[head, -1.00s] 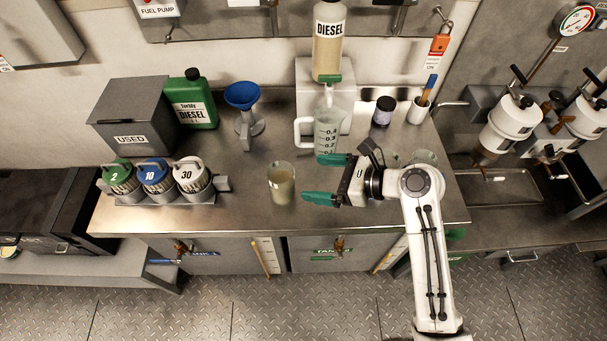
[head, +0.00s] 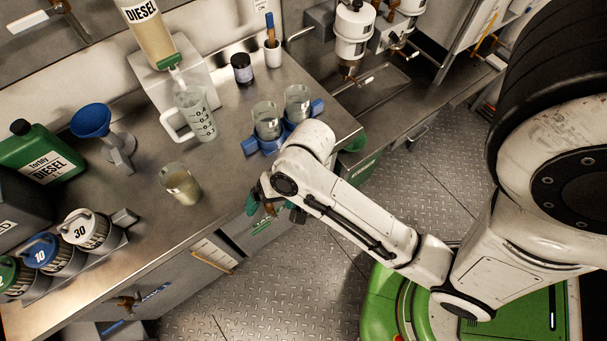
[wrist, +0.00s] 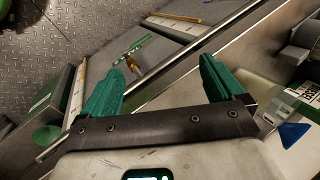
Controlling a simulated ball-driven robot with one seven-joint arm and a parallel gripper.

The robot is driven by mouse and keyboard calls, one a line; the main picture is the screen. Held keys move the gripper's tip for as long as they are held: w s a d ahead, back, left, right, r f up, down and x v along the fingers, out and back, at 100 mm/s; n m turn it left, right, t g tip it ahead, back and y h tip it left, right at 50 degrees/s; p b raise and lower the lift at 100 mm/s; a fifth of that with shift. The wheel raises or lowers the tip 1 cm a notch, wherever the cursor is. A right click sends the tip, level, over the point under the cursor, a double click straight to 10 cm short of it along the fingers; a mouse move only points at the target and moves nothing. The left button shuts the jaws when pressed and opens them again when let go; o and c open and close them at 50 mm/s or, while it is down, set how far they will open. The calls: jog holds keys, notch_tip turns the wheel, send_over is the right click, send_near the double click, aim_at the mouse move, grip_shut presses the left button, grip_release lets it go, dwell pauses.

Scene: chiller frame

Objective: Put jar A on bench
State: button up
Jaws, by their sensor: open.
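A clear glass jar of cloudy yellowish liquid (head: 180,184) stands upright on the steel bench (head: 225,165), near its front edge. Two more glass jars, one (head: 266,121) nearer and one (head: 298,103) farther right, stand in a blue holder (head: 252,146) at the bench's right end. No letter is readable on any jar, so I cannot tell which is jar A. My gripper (head: 262,200) is at the bench's front edge, right of the cloudy jar and apart from it. In the wrist view its green fingers (wrist: 162,66) are spread with nothing between them.
A measuring jug (head: 196,115) stands below the diesel bottle (head: 143,30). A blue funnel (head: 91,120), a green diesel can (head: 38,155) and several lidded canisters (head: 88,230) fill the left. A small dark jar (head: 242,68) stands behind. Bench around the cloudy jar is clear.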

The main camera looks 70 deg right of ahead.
jog(key=s+d+n+g+h, duration=0.2)
jog(key=s+n, duration=0.4)
jog(key=n, duration=0.3)
jog(key=shift+s+d+n+g+h, duration=0.3)
jog(key=shift+d+g+h, duration=0.1)
jog(key=shift+h, duration=0.3)
